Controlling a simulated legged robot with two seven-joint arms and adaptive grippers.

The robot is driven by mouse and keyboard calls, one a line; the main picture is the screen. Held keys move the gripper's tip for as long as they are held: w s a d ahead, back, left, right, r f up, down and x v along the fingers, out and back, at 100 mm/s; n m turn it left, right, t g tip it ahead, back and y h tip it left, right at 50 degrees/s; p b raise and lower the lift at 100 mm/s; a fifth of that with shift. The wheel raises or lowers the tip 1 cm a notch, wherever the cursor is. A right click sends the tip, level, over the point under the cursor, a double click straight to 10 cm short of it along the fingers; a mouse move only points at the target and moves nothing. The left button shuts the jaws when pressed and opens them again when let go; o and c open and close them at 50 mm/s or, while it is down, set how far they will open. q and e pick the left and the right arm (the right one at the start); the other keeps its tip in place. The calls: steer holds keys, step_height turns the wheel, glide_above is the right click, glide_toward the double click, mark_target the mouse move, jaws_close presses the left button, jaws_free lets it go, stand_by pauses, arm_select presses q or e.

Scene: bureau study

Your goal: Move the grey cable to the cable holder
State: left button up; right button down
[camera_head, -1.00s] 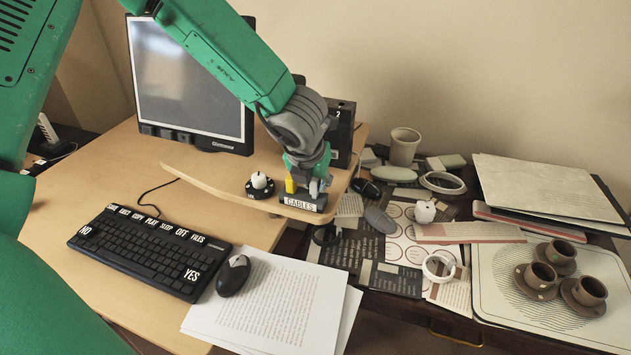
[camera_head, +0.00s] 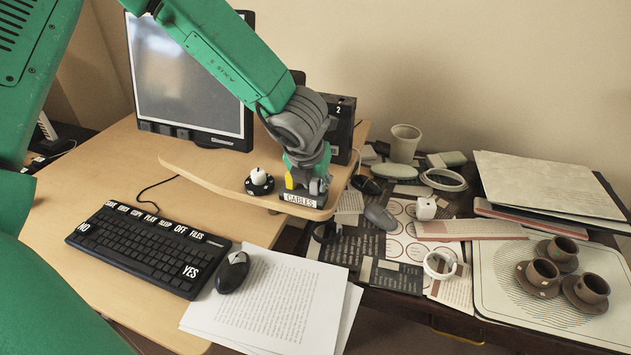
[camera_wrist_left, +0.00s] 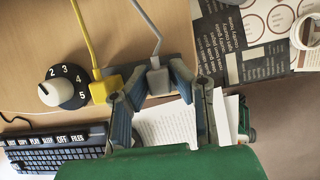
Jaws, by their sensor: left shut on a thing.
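The cable holder (camera_head: 302,199), a dark block with a "CABLES" label, stands at the front right edge of the raised wooden shelf. A yellow plug (camera_head: 290,183) stands on it; its yellow cable (camera_wrist_left: 87,38) shows in the left wrist view. My left gripper (camera_head: 315,187) is over the holder's right part, pointing down. In the left wrist view, its fingers (camera_wrist_left: 157,88) are shut on the grey cable's plug (camera_wrist_left: 157,78), beside the yellow plug. The grey cable (camera_wrist_left: 148,25) runs away from the plug. I cannot tell whether the grey plug is seated. My right gripper is not in view.
A black numbered dial with a white knob (camera_head: 259,182) stands left of the holder. A monitor (camera_head: 190,85) and a black box (camera_head: 343,132) are behind. The keyboard (camera_head: 148,250) and mouse (camera_head: 233,272) are in front. The dark table at right is cluttered.

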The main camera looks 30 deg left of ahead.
arm_select(q)
steer(key=o, duration=0.9)
steer(key=shift+r, duration=0.1)
steer(key=v, duration=1.1)
steer(key=shift+s+r, duration=0.1)
steer(key=shift+r, duration=0.25)
steer(key=shift+s, duration=0.1)
